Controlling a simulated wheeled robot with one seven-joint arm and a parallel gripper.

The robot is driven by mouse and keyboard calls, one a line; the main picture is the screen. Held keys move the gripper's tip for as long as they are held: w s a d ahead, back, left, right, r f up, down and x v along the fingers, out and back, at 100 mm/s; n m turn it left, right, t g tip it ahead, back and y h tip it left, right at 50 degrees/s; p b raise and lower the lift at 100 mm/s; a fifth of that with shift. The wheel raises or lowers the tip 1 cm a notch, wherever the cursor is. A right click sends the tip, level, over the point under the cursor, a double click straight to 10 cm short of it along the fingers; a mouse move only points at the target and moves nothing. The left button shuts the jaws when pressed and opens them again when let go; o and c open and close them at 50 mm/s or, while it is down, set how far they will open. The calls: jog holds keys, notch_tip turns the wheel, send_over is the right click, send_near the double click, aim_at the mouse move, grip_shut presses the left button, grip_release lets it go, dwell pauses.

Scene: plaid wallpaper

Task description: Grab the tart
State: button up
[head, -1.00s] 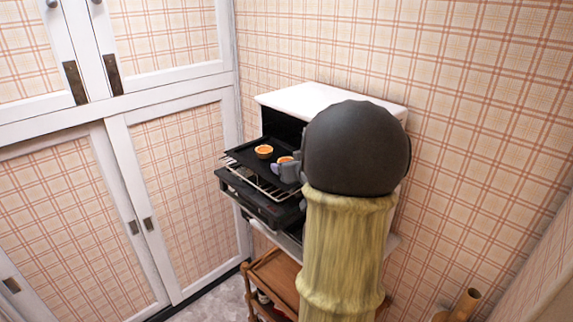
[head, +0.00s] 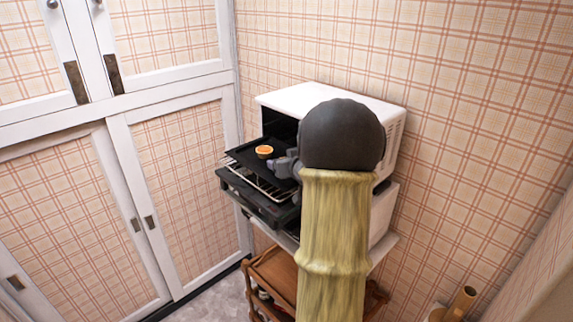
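One tart (head: 264,151) with an orange top sits on the black baking tray (head: 243,153), which is pulled partly out of the white oven (head: 306,97). My gripper (head: 275,168) is low over the right part of the tray, just right of and nearer than this tart, and apart from it. My arm, a dark ball and a yellowish link, hides much of the gripper and the tray's right side. A second tart is not visible now. I cannot tell whether the fingers are open or shut.
The oven door (head: 258,203) hangs open below a wire rack (head: 262,186).

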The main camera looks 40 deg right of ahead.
jog(key=c, duration=1)
jog(key=shift+r, duration=0.1)
notch_tip(320, 180, up, 18)
jog(key=p, duration=0.6)
jog(key=shift+p, duration=0.35)
